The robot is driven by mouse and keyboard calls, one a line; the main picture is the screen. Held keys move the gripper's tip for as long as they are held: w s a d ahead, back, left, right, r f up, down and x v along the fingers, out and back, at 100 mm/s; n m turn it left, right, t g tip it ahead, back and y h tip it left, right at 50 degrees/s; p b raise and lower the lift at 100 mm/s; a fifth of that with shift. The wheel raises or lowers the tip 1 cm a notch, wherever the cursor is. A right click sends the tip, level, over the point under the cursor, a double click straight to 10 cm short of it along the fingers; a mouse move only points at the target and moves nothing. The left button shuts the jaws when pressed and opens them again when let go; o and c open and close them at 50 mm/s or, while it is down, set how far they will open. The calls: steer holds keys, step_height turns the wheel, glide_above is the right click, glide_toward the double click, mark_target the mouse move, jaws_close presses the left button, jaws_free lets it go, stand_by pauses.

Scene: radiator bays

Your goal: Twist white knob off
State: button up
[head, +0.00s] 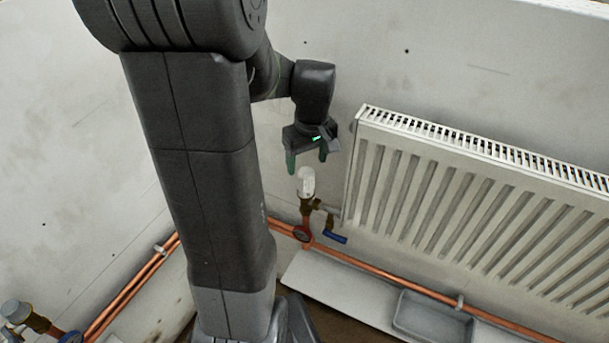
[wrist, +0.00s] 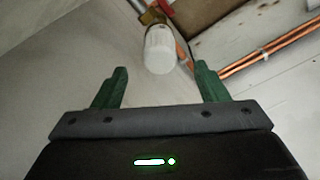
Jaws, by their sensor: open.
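The white knob (head: 306,181) sits upright on top of a brass valve (head: 307,207) at the left end of the radiator in the head view. In the wrist view the white knob (wrist: 160,49) shows ahead of the fingertips, roughly midway between them, with part of the brass valve (wrist: 152,14) behind it. My gripper (head: 306,164) is open just above the knob, its two green fingers pointing down. In the wrist view my gripper (wrist: 162,74) has its fingers wide apart with nothing held. Whether the fingertips reach the knob's top is hard to tell.
The white radiator (head: 470,200) stands close to the right of the valve. A blue lever (head: 335,237) and a red round part (head: 302,233) are below the knob. Copper pipes (head: 385,276) run along the wall. A grey tray (head: 432,317) lies at lower right. Another valve with a grey cap (head: 15,311) is at lower left.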

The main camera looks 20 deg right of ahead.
mark_target(304, 172)
steer(key=f, duration=0.5)
steer(key=w+f, duration=0.1)
steer(key=f, duration=0.1)
steer(key=shift+a+f, duration=0.1)
steer(key=shift+f, duration=0.05)
steer(key=c, duration=1.1)
steer(key=shift+s+f, duration=0.1)
steer(key=shift+f, duration=0.05)
steer(key=shift+b, duration=0.3)
steer(key=n+b, duration=0.1)
steer(key=n, duration=0.3)
steer(key=shift+f, duration=0.1)
steer(key=o, duration=0.3)
steer(key=shift+s+a+r+n+y, duration=0.1)
steer(key=shift+a+r+n+y, duration=0.2)
steer(key=shift+n, duration=0.5)
